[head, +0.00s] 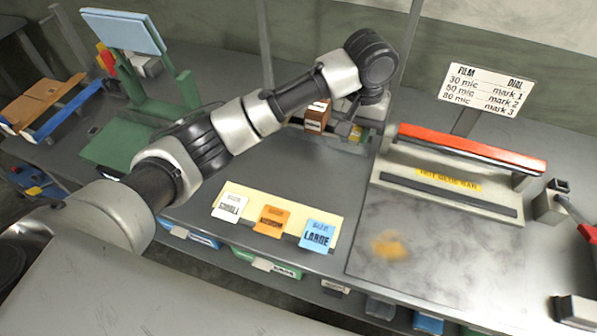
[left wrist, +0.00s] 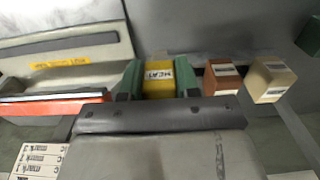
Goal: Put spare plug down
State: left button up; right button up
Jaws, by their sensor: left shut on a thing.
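My left gripper (head: 352,132) is at the back of the bench, left of the heat sealing bar. In the left wrist view the gripper (left wrist: 158,82) is shut on a yellow block (left wrist: 158,86) with a white label, which I take for the spare plug. Green pieces flank the block on both sides. In the head view the block is mostly hidden by the gripper and wrist. I cannot tell whether its underside touches the bench. My right gripper is not in view.
A brown block (left wrist: 222,77) and a cream block (left wrist: 269,80) stand beside the held block. The sealing bar (head: 460,150) has a red handle. A sign (head: 487,89) stands behind it. Size cards (head: 272,220) lie at the front edge. The bench between is clear.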

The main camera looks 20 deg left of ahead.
pick_arm(q)
jog(key=shift+f, duration=0.1)
jog(key=a+f+p, duration=0.1)
jog(key=a+f, duration=0.1)
jog(key=a, duration=0.1)
jog(key=s+a+f+p, duration=0.1)
jog(key=a+f, duration=0.1)
jog(key=a, duration=0.2)
jog(key=s+a+f+p, duration=0.1)
jog(key=a+f, duration=0.1)
jog(key=a, duration=0.1)
jog(key=shift+s+a+f, duration=0.2)
jog(key=shift+a, duration=0.05)
jog(key=shift+a+f, duration=0.15)
jog(key=shift+f, duration=0.05)
jog(key=shift+f+p, duration=0.4)
jog(key=shift+f, duration=1.6)
jog(key=o, duration=0.9)
jog(key=shift+f, duration=0.1)
